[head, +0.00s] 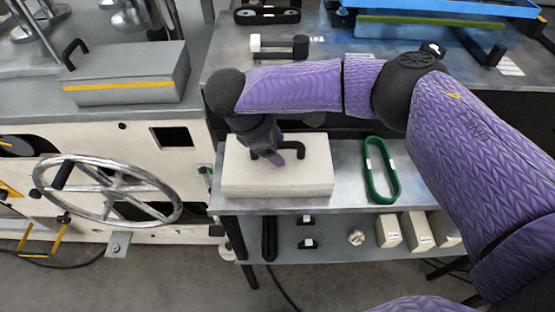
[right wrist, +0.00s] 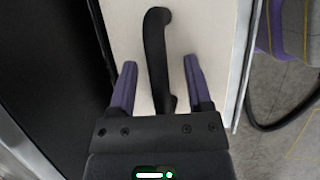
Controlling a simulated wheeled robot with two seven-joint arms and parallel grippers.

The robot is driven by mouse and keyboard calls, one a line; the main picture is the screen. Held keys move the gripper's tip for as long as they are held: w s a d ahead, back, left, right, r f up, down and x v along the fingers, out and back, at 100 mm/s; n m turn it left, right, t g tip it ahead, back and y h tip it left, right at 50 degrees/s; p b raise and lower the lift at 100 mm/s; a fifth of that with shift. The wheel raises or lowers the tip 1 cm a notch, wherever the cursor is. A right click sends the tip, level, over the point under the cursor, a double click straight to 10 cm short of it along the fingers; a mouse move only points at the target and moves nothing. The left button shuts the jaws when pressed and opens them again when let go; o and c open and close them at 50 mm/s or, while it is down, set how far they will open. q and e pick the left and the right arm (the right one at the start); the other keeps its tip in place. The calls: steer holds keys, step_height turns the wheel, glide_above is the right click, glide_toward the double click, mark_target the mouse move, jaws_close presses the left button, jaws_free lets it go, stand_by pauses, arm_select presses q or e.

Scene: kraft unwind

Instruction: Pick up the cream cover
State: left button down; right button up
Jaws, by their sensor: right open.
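The cream cover (head: 278,183) is a flat box-like block with a black bar handle (head: 293,150) on top. It lies on the grey metal bench, left of the middle of the head view. My right gripper (head: 284,157) points down over the cover, at the handle. In the right wrist view the cream top (right wrist: 205,30) lies below the fingers. The open fingers of my right gripper (right wrist: 158,75) stand apart on either side of the black handle (right wrist: 157,48). I cannot tell whether they touch it. My left gripper is not in view.
A green loop belt (head: 381,172) lies on the bench (head: 350,165) right of the cover. A large handwheel (head: 107,190) and a grey box with a yellow stripe (head: 127,80) are on the left. A lower shelf (head: 335,240) holds several small parts.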

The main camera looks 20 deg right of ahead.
jaws_close()
steer(key=shift+r, duration=0.1)
